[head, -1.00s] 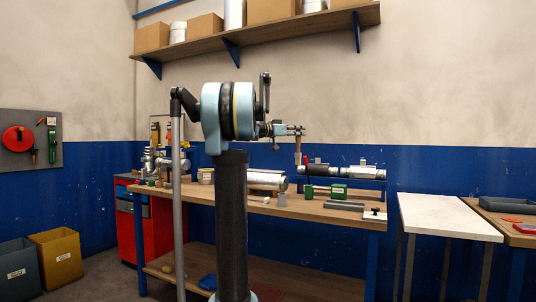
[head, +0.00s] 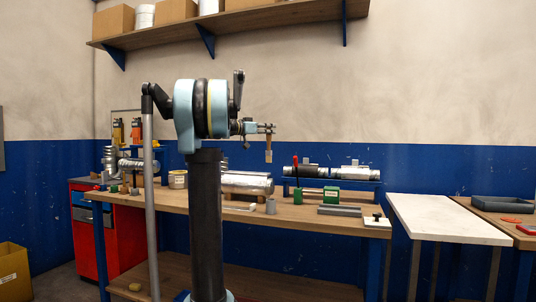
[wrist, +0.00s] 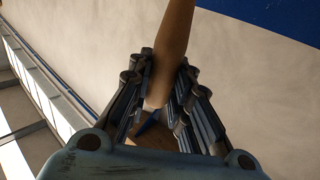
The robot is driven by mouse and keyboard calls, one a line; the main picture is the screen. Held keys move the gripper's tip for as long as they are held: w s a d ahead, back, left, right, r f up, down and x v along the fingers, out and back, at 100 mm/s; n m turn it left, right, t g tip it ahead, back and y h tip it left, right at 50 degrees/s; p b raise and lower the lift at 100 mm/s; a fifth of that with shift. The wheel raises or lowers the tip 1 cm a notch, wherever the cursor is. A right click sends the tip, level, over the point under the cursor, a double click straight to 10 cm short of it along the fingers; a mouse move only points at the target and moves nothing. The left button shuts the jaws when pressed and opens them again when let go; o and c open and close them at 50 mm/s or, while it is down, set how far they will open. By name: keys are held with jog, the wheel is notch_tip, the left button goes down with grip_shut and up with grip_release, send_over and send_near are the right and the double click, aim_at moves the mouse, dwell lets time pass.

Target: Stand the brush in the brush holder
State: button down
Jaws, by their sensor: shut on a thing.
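My gripper (head: 266,128) is shut on the brush (head: 268,153), which hangs below the fingers, roughly upright, in the head view. In the wrist view the brush's wooden handle (wrist: 172,45) runs between the finger pads of my gripper (wrist: 160,92). The brush is in the air, apart from the workbench (head: 310,218). I cannot tell for sure which item is the brush holder; a small grey cup-like piece (head: 271,206) and a tan tub (head: 177,179) stand on the bench.
A white-topped table (head: 435,216) and a dark tray (head: 497,204) are further right. A shelf (head: 230,22) hangs above.

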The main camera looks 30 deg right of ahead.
jog(key=shift+w+a+f, duration=0.1)
jog(key=s+f+m+g, duration=0.3)
jog(key=f+g, duration=0.1)
jog(key=f, duration=0.6)
jog(key=shift+g, duration=0.4)
jog(key=shift+a, duration=0.15)
jog(key=shift+f, duration=2.8)
notch_tip(320, 180, down, 7)
dwell(2.3)
jog(key=c, duration=1.4)
grip_release()
